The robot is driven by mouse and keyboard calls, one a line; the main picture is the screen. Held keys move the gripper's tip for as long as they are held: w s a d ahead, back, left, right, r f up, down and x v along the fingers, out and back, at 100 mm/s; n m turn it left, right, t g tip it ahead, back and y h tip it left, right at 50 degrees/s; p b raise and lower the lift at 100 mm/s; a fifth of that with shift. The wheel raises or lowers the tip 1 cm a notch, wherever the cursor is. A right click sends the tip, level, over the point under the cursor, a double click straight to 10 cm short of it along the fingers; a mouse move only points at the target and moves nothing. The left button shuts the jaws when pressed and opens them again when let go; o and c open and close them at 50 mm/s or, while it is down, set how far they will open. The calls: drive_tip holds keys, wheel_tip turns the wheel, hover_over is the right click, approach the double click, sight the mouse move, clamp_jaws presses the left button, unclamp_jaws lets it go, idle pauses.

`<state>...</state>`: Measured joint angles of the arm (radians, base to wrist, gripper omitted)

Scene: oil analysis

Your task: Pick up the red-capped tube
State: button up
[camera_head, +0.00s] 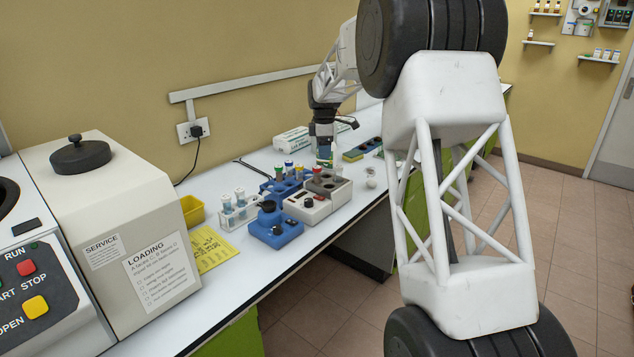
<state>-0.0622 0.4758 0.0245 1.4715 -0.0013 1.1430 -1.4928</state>
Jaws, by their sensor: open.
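My gripper (324,161) points down just right of and behind the rack, above the bench. It is open, and I see nothing held in it. Its fingertips are small and partly merge with the things behind them.
Near the rack are a grey-topped heater block (318,204), a blue device with a black knob (275,226) and a white rack (238,211). A yellow sheet (212,249), a large beige machine (115,230) and a white box (291,139) also occupy the bench.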

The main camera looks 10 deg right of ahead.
sight(317, 175)
drive_tip(key=w+f, duration=0.2)
drive_tip(key=w+a+f+n, duration=0.1)
drive_tip(key=w+f, duration=0.1)
drive_tip(key=w, duration=0.1)
drive_tip(key=w+f+n, duration=0.1)
drive_tip(key=w+f, duration=0.1)
drive_tip(key=shift+w+a, duration=0.25)
drive_tip(key=shift+f, duration=1.25)
drive_tip(key=shift+s+f, duration=0.15)
drive_tip(key=shift+f, duration=2.45)
drive_tip(key=c, duration=1)
drive_tip(key=shift+r, duration=0.1)
